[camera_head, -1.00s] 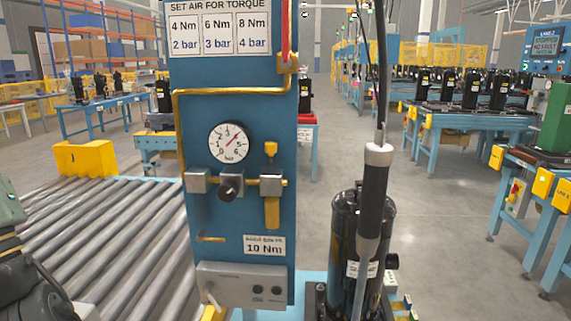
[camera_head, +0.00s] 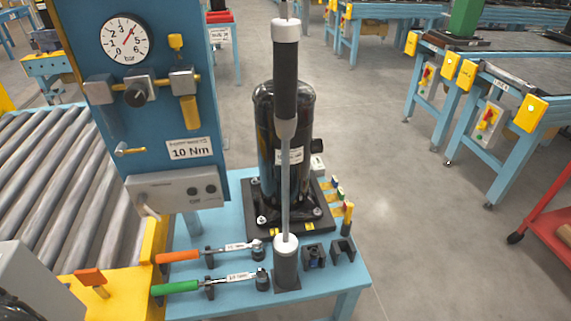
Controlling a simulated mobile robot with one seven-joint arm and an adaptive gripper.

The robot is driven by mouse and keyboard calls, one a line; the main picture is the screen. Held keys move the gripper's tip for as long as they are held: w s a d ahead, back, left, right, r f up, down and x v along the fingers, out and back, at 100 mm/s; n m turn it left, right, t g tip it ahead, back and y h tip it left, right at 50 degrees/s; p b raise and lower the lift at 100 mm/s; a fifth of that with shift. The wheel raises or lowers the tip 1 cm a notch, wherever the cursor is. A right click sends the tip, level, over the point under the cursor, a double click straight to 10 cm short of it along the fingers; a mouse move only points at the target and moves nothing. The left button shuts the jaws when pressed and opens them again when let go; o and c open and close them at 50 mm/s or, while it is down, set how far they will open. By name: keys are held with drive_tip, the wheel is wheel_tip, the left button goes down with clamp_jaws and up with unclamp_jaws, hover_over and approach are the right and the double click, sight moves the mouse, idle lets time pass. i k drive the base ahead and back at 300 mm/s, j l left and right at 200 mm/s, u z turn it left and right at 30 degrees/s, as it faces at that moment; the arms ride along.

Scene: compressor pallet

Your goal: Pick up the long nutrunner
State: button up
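The long nutrunner (camera_head: 286,85) stands upright in the middle of the head view. It has a dark grip with white collars and a long thin grey shaft. A hose or cable leaves its top. Its lower end meets a dark, white-topped cylinder (camera_head: 286,268) on the front of the blue table (camera_head: 225,225). I cannot tell whether that cylinder is a holder or part of the tool. My gripper is not in view; only a grey and black part, probably of my arm, shows at the lower left.
A black compressor (camera_head: 268,150) stands right behind the nutrunner. Torque wrenches with orange (camera_head: 178,256) and green (camera_head: 175,287) handles lie to its left. The blue gauge panel (camera_head: 160,110) rises at the left beside a roller conveyor (camera_head: 50,180). Open floor lies to the right.

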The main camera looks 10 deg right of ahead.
sight(286, 30)
drive_tip(key=u, duration=1.55)
drive_tip(key=z, duration=1.85)
drive_tip(key=k+l+u, duration=0.1)
drive_tip(key=l+u, duration=0.15)
drive_tip(key=u, duration=0.15)
drive_tip(key=k+l+u, duration=0.2)
drive_tip(key=u, duration=0.25)
